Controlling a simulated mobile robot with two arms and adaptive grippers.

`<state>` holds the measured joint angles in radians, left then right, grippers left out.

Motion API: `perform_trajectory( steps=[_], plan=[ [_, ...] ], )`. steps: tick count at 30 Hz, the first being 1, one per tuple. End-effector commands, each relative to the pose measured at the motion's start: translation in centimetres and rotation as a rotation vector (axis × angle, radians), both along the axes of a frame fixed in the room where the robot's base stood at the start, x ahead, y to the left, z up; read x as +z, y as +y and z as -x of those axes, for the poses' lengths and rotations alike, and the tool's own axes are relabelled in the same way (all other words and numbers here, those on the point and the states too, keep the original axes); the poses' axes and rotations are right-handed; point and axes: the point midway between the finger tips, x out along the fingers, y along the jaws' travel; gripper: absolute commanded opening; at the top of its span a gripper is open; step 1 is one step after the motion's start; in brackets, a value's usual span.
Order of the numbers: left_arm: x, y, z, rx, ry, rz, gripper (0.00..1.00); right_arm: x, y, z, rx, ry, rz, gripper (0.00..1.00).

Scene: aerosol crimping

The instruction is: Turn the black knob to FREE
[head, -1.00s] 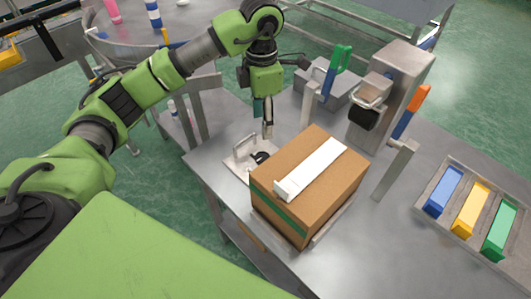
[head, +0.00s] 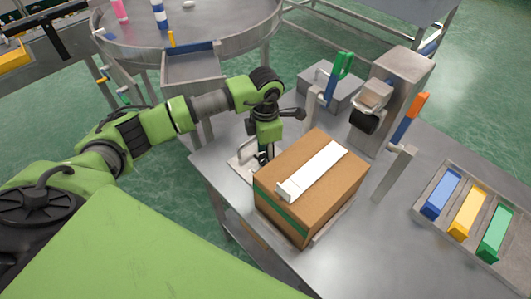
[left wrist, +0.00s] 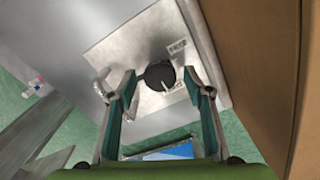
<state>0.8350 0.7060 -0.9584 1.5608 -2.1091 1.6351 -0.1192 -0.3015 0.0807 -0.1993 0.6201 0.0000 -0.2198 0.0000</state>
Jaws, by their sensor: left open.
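The black knob (left wrist: 157,76) sits on a pale metal plate (left wrist: 112,48) and has a white pointer line. In the left wrist view the line points down and slightly right, towards the lower of two small labels. Their lettering is too small to read. My left gripper (left wrist: 160,72) is open, with one fingertip on each side of the knob; I cannot tell whether they touch it. In the head view my left gripper (head: 265,154) is low over the plate (head: 238,166) and hides most of the knob. My right gripper is not in view.
A taped cardboard box (head: 312,185) stands close beside my left gripper. Behind it are a metal machine (head: 398,85), a green-handled lever (head: 342,65) and an orange-handled lever (head: 411,115). A tray with blue, yellow and green blocks (head: 494,232) is at the right.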

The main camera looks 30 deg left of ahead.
Motion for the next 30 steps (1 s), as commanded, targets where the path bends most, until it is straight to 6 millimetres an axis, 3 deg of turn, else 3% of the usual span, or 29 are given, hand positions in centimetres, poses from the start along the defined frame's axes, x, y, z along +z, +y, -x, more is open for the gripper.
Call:
perform_trajectory(
  steps=[5, 9, 10, 20, 30],
  plan=[
    [-0.01, 0.0, 0.0, 0.0, 0.0, 0.0, 0.47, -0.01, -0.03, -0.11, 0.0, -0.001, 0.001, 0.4],
    [0.01, 0.0, 0.0, 0.0, 0.0, 0.0, 0.1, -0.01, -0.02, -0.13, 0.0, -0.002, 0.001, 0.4],
    [0.01, 0.0, 0.0, 0.0, 0.0, 0.0, 0.08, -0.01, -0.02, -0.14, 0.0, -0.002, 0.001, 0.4],
    [0.0, 0.02, -0.01, 0.026, 0.0, 0.0, 0.08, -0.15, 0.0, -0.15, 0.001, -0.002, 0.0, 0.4],
    [-0.05, 0.05, -0.04, 0.227, 0.0, 0.0, 0.08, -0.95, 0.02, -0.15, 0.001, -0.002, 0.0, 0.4]
  ],
)
